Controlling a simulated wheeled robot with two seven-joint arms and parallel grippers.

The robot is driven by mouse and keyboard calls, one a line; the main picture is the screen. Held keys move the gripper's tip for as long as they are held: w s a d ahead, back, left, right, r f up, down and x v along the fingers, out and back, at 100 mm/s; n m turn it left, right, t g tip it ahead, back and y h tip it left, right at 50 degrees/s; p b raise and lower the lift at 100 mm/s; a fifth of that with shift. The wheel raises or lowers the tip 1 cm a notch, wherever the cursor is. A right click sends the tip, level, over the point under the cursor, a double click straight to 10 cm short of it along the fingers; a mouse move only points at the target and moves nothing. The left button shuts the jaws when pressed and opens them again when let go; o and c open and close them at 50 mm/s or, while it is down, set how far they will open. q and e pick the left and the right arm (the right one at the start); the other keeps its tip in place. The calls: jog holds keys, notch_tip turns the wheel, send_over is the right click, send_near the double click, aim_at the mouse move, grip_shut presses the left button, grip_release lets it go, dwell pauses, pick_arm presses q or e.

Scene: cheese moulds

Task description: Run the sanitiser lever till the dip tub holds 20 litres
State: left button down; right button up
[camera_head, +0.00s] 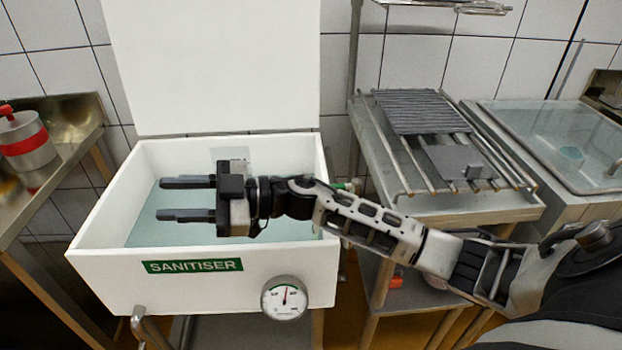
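The white dip tub (105,290) has a green SANITISER label (192,266) on its front and a raised white lid behind. Pale greenish liquid (145,232) lies inside. A round dial gauge (284,298) sits at the front right; its needle points roughly upward, and its figures are too small to read. My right gripper (162,199) is over the tub, open and empty, its two fingers apart and pointing left. A small fitting with a green part (346,187) at the tub's right side is partly behind my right arm; I cannot tell whether it is the lever. My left gripper is out of view.
A red-and-white container (25,140) stands on a steel bench at left. A steel table (455,206) at right bears a rack with a ridged grey mat (420,111) and a grey plate (458,162). A clear-lidded basin (560,140) is further right.

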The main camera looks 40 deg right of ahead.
jog(key=d+r+m+g+h, duration=0.2)
jog(key=d+r+g+h, duration=0.15)
jog(key=d, duration=0.65)
jog(key=s+d+r+m+g+h, duration=0.15)
jog(key=d+h, duration=0.35)
jog(key=d, duration=0.5)
jog(key=d+r+m+g+h, duration=0.1)
jog(key=d+r+g+h, duration=0.3)
jog(key=d, duration=0.6)
jog(key=shift+t+h, duration=0.45)
jog(key=shift+t, duration=0.05)
jog(key=x, duration=1.6)
jog(key=shift+w+d+f, duration=0.2)
jog(key=shift+f, duration=0.35)
grip_shut()
